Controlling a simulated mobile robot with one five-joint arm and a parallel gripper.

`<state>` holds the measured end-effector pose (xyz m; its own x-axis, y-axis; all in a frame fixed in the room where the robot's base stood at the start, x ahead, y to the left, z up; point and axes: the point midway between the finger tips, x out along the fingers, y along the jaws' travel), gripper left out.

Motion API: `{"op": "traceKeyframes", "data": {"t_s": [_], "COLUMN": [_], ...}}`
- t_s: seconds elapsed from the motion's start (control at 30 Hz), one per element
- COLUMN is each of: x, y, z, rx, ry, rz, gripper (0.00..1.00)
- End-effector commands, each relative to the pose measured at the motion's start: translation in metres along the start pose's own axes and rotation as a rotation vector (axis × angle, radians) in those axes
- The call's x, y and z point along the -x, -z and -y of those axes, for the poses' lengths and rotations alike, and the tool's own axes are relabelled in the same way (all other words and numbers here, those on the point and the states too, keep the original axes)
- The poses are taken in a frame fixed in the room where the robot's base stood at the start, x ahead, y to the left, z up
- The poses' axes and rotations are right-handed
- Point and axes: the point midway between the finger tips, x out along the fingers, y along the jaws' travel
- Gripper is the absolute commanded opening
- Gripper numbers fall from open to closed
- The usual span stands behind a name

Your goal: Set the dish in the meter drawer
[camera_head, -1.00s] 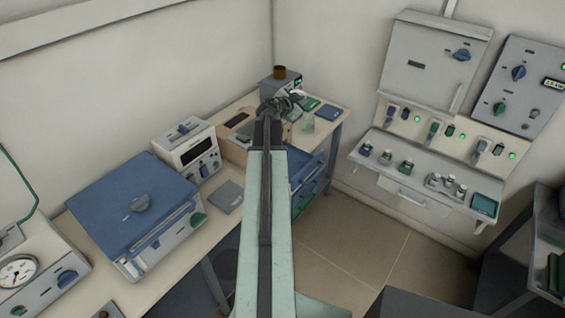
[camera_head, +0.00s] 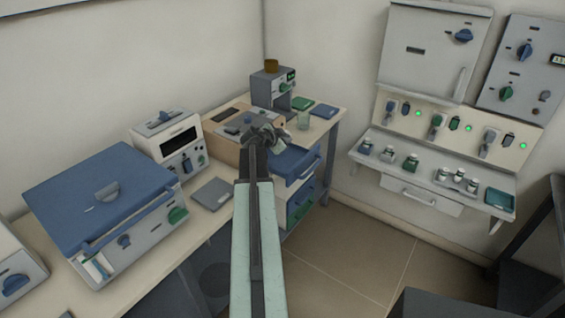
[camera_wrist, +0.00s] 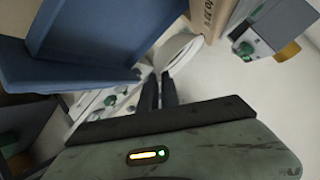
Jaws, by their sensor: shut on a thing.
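My gripper (camera_head: 264,136) is shut on a pale round dish (camera_head: 279,147). In the wrist view the dish (camera_wrist: 180,48) is tilted, its rim between my dark fingers (camera_wrist: 160,92). A blue-fronted drawer (camera_head: 305,171) under the far end of the bench stands pulled out, just right of and below my gripper. It seems to be the blue box-like part (camera_wrist: 85,40) at the left of the wrist view. The dish is apart from it. My gripper hides part of the drawer's interior in the head view.
A grey meter-like device (camera_head: 271,90) with a brown cup on top stands at the bench's far end. A glass beaker (camera_head: 304,120) and a blue pad (camera_head: 325,111) are beside it. A blue-lidded machine (camera_head: 105,205) fills the near bench.

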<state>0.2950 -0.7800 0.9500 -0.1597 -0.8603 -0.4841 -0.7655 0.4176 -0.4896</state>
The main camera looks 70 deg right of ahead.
Motion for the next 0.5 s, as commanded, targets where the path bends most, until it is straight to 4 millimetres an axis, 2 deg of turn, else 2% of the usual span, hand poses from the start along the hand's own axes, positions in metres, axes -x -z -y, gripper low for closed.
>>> {"op": "traceKeyframes", "data": {"t_s": [0.03, 0.2, 0.4, 0.5], "x": [-0.009, -0.026, -0.027, -0.033], "y": [-0.013, -0.039, -0.041, -0.050], "z": [-0.009, -0.026, -0.027, -0.033], "rx": [0.000, 0.000, 0.000, 0.001], "ry": [0.000, 0.001, 0.001, 0.001], "rz": [0.000, 0.000, 0.000, 0.000], "gripper": [0.00, 0.00, 0.00, 0.00]}}
